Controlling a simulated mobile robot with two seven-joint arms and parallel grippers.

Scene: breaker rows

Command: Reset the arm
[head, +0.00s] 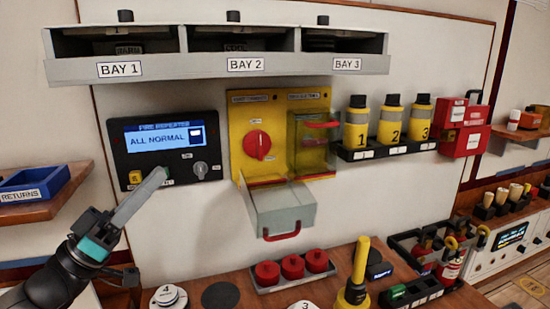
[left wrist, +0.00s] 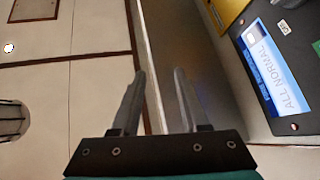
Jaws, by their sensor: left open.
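My left gripper (head: 158,176) reaches up from the lower left in the head view, with its grey fingers just in front of the lower part of the fire repeater panel (head: 122,160). In the left wrist view the two fingers (left wrist: 159,74) are apart with nothing between them, and the gripper is open. The panel's lit screen (head: 163,136) reads ALL NORMAL and also shows at the right of the left wrist view (left wrist: 272,72). I cannot tell whether a fingertip touches the panel. My right gripper is not in view.
Bay shelves (head: 218,68) overhang above. Red knobs (head: 292,267) and a yellow-handled tool (head: 357,270) stand on the counter. A blue returns tray (head: 32,183) is left.

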